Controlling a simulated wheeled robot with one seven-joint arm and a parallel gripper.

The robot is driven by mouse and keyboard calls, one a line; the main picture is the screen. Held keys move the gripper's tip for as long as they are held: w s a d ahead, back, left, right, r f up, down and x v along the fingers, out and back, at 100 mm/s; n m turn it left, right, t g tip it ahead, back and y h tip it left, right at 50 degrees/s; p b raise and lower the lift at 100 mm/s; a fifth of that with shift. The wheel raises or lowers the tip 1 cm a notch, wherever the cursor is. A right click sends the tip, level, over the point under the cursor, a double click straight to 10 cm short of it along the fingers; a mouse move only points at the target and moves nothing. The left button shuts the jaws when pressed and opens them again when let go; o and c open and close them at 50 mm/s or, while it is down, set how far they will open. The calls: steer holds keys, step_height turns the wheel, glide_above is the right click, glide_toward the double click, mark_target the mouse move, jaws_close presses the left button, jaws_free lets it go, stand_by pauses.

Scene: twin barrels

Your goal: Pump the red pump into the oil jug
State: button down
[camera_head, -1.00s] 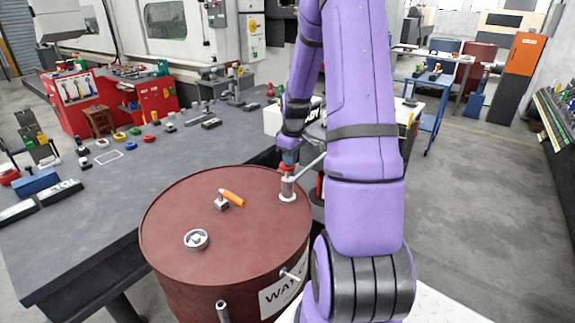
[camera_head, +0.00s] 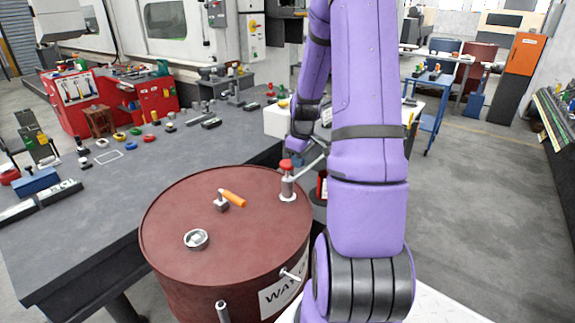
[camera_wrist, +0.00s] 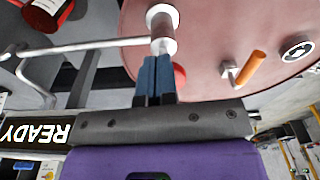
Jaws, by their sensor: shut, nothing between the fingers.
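The red-topped pump (camera_head: 287,183) stands upright at the right rim of the brown-red barrel (camera_head: 170,215). In the wrist view its pale body (camera_wrist: 162,30) points toward my gripper, and its red knob (camera_wrist: 180,76) shows just beside my fingers. A thin metal spout (camera_wrist: 105,44) runs left from the pump. My gripper (camera_wrist: 155,70) is shut and empty, with blue fingertips close to the knob; contact cannot be told. In the head view my arm hides part of the area. A dark container with red on it (camera_head: 321,188) shows behind my arm; I cannot tell if it is the oil jug.
An orange-handled valve (camera_head: 232,198) and a round cap (camera_head: 196,240) sit on the barrel top. A grey workbench (camera_head: 90,210) with several small parts lies left. A bent pipe (camera_wrist: 40,78) and a READY sign (camera_wrist: 35,132) show in the wrist view. Open floor (camera_head: 470,200) lies right.

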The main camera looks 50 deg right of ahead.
step_height(320, 180, up, 11)
steer(key=s, duration=0.1)
steer(key=shift+f, duration=0.2)
stand_by(1.0)
